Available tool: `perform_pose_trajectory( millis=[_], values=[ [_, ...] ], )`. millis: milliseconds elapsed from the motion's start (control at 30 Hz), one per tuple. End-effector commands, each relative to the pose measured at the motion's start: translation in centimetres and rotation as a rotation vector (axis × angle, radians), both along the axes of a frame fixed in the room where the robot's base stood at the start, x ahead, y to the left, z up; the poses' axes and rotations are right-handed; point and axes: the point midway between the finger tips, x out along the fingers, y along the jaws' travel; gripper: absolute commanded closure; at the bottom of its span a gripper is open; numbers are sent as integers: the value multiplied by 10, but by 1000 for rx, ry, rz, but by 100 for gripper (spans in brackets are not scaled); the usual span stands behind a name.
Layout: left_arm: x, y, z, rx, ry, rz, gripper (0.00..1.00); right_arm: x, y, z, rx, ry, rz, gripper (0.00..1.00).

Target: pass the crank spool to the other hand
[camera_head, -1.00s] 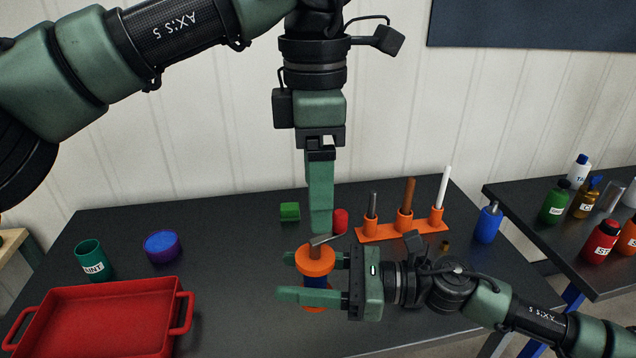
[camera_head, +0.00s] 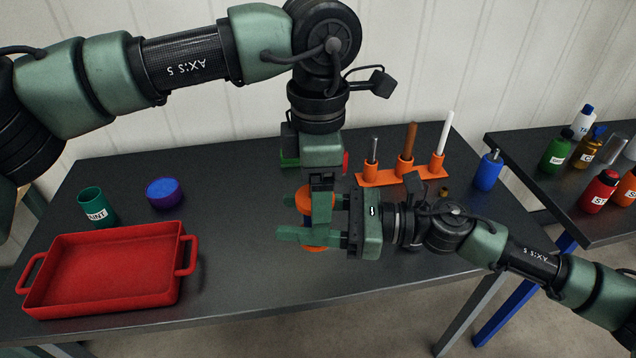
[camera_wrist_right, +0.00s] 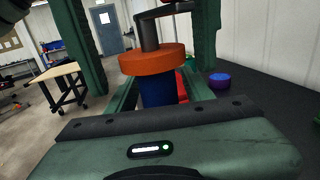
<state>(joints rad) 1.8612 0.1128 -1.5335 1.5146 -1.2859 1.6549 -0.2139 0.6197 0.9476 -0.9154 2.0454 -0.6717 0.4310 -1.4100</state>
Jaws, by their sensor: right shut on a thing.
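The crank spool has orange flanges, a blue core and a grey crank on top. My right gripper (camera_head: 290,218) is shut on the spool (camera_head: 305,199) and holds it upright near the table's middle. The right wrist view shows the spool (camera_wrist_right: 153,62) between the right fingers, crank up. My left gripper (camera_head: 322,210) points down over the spool and partly hides it in the head view. In the right wrist view its two green fingers stand on either side of the spool, with gaps visible, so it looks open.
A red tray (camera_head: 186,289) and a green paint cup (camera_head: 97,207) are at the left, with a blue-purple round container (camera_head: 164,193) behind. The front middle of the table is clear.

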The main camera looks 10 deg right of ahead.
Motion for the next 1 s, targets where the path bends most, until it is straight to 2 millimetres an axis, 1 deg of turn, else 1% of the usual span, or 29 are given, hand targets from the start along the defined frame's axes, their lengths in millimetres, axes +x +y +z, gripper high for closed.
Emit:
perform_pose_trajectory(
  millis=[167, 267, 300, 367, 400, 433, 467, 500, 533, 867, 967, 1000],
  values=[
    [0, 0, 0, 0, 0, 0, 22, 0, 0, 0, 1, -1, 0, 96],
    [0, 0, 0, 0, 0, 0, 47, 0, 0, 0, 1, -1, 0, 96],
    [0, 0, 0, 0, 1, 0, 58, 0, 0, 0, 1, 0, 0, 96],
    [0, 0, 0, 0, 1, 0, 75, 0, 0, 0, 1, 0, -1, 96],
    [0, 0, 0, 0, 1, -1, 86, 0, 0, 0, 1, 0, -1, 96],
    [0, 0, 0, 0, 1, -1, 95, 0, 0, 0, 1, 0, -1, 96],
    [0, 0, 1, -1, 1, -1, 96, 1, 0, 0, 1, 0, -2, 43],
    [0, 0, 1, -1, 1, -1, 96, 1, 0, 0, 0, 0, -1, 32],
    [0, 0, 1, -1, 1, -1, 96, 1, 0, 0, 0, 0, -1, 23],
    [0, 0, 1, -1, 0, 0, 96, 0, -1, 0, 0, 0, -1, 23],
    [0, 0, 1, -1, 0, 0, 96, -1, -7, -1, -1, 1, -2, 23],
    [0, 0, 1, -1, 0, 0, 96, -2, -11, -1, -2, 1, -2, 23]
  ],
)
